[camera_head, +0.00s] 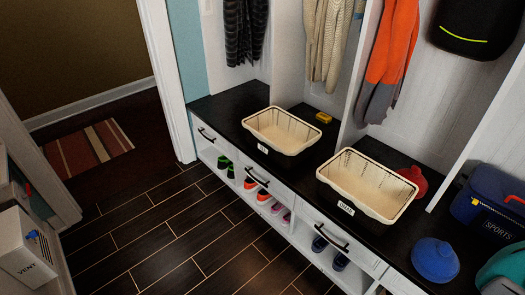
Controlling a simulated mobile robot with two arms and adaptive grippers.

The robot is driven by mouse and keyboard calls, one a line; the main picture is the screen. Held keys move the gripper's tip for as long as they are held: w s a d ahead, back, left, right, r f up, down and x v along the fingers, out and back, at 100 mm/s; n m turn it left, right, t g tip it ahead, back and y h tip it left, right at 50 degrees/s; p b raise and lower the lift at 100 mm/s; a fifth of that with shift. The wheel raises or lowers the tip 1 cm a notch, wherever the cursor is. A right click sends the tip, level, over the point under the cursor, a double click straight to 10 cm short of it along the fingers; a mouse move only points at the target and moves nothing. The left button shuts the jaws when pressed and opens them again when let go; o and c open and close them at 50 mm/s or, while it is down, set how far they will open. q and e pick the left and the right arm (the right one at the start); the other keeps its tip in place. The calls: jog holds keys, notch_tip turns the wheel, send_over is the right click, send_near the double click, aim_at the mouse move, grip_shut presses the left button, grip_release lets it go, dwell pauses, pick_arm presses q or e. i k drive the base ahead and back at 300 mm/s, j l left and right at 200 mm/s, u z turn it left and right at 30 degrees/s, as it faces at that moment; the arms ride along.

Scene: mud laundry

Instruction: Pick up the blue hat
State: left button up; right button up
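The blue hat (435,260) sits on the dark bench top (392,236) at the lower right of the head view. It looks rounded, with a small knob on top. It stands apart from the cream-lined basket (368,185) to its upper left. Neither of my grippers shows in this view.
A red hat (414,181) lies behind that basket. A second basket (282,131) and a yellow item (324,117) are farther left. A blue sports bag (487,208) is right of the blue hat. Shoes fill cubbies below. The wood floor (185,235) is clear.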

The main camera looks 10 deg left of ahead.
aim_at(435, 260)
jog(key=z, duration=1.3)
jog(key=i+l, duration=0.1)
jog(key=l, duration=0.55)
jog(key=i+u, duration=0.05)
jog(key=i, duration=0.05)
